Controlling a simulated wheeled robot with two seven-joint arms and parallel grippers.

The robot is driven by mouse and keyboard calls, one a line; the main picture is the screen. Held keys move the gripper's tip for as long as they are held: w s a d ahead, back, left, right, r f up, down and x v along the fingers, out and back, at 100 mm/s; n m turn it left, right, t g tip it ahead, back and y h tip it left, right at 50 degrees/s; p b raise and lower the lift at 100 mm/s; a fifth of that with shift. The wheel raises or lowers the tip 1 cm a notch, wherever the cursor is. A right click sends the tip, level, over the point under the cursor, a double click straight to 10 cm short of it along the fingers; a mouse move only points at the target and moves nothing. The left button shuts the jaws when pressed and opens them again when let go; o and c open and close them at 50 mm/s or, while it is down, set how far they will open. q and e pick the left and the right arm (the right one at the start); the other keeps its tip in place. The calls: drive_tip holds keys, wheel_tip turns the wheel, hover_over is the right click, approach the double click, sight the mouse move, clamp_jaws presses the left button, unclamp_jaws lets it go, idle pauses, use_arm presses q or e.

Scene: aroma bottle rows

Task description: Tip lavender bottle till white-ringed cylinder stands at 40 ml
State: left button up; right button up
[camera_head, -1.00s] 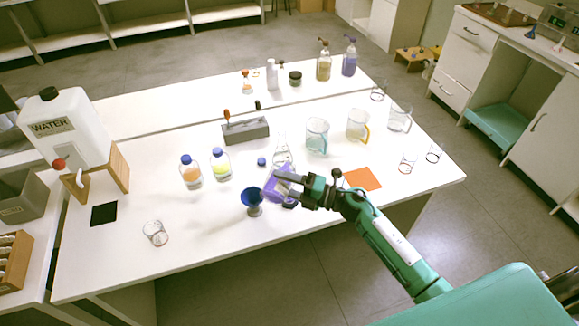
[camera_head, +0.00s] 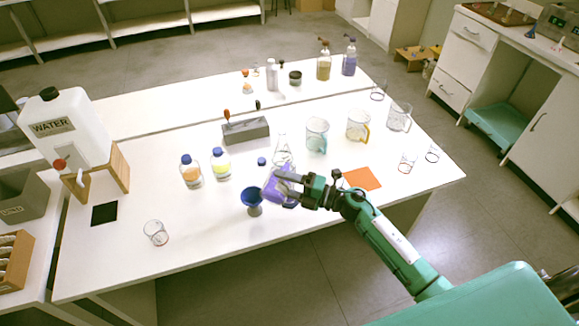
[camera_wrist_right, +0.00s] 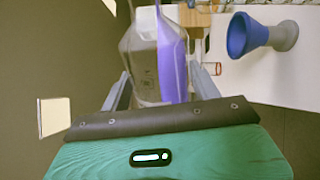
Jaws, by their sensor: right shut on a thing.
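My right gripper (camera_head: 289,188) is shut on the lavender bottle (camera_head: 273,187), a clear bottle with purple liquid. It holds the bottle tipped to the left above the table's front part. In the right wrist view the bottle (camera_wrist_right: 160,60) sits between the fingers, with the purple liquid along one side. A blue funnel (camera_head: 251,196) stands just left of the bottle's mouth, on a short greyish vessel or foot (camera_head: 254,211). The funnel also shows in the right wrist view (camera_wrist_right: 246,36). I cannot make out a white ring, a level or a stream. My left gripper is out of view.
An orange-filled bottle (camera_head: 191,175) and a yellow-filled bottle (camera_head: 221,167) stand left of the gripper. A clear flask (camera_head: 282,150) is close behind it. Jugs (camera_head: 317,138) stand further back.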

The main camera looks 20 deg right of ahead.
idle(0.8)
drive_tip(key=shift+f+b, duration=0.35)
drive_tip(key=shift+b, duration=0.1)
drive_tip(key=shift+s+f+n+b, duration=0.1)
drive_tip(key=shift+f+n+b, duration=0.15)
drive_tip(key=shift+n+b, duration=0.7)
drive_tip(key=shift+a+n+b, duration=0.1)
drive_tip(key=shift+n+b, duration=0.25)
drive_tip(key=shift+r, duration=0.1)
